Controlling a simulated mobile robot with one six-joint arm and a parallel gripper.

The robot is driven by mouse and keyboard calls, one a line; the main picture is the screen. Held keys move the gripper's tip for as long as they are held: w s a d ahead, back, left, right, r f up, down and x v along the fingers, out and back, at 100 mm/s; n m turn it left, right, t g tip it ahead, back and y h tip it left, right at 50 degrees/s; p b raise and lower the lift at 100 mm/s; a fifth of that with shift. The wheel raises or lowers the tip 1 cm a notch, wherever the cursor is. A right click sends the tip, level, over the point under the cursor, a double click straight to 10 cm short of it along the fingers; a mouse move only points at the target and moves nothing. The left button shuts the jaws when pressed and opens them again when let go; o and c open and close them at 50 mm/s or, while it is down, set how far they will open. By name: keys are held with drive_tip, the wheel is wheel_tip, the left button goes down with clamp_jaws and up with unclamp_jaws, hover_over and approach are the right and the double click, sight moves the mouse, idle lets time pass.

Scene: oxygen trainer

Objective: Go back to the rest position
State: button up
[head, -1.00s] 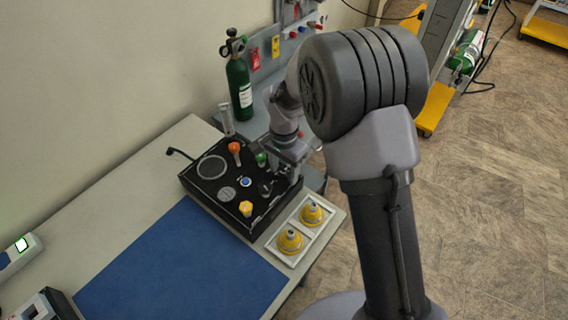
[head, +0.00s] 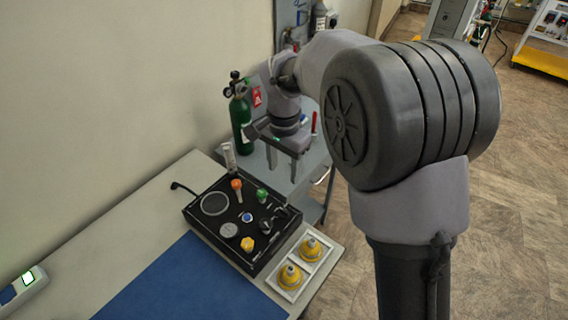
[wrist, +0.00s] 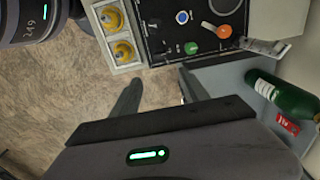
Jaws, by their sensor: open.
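My gripper (head: 283,166) hangs fingers down in the head view, above and behind the far right corner of the black control box. Its two fingers are apart and nothing is between them. In the wrist view my gripper (wrist: 160,85) also shows open and empty, with floor and a grey surface behind the fingers. The black control box (head: 205,232) sits on the table with orange, green, blue and yellow knobs. It is apart from the fingers.
A white tray (head: 305,268) with two yellow domed pieces stands at the table's right edge. A blue mat (head: 185,285) covers the front of the table. Open floor (head: 525,200) lies to the right.

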drive_tip(key=s+d+r+n+t+y+b, duration=0.1)
drive_tip(key=s+d+r+t+b, duration=0.2)
drive_tip(key=s, duration=0.4)
drive_tip(key=s+d+r+n+y+b, duration=0.1)
drive_tip(key=s+d+r+b, duration=0.1)
drive_tip(key=s+d+b, duration=0.3)
drive_tip(key=s+d+f+t+b, duration=0.1)
drive_tip(key=s, duration=0.5)
drive_tip(key=s+d+f+n+t+b, duration=0.1)
drive_tip(key=s+f, duration=0.1)
drive_tip(key=s, duration=0.3)
drive_tip(key=shift+s+d+f+t, duration=0.15)
drive_tip(key=shift+s+f+t, duration=0.1)
drive_tip(key=shift+s+t, duration=0.15)
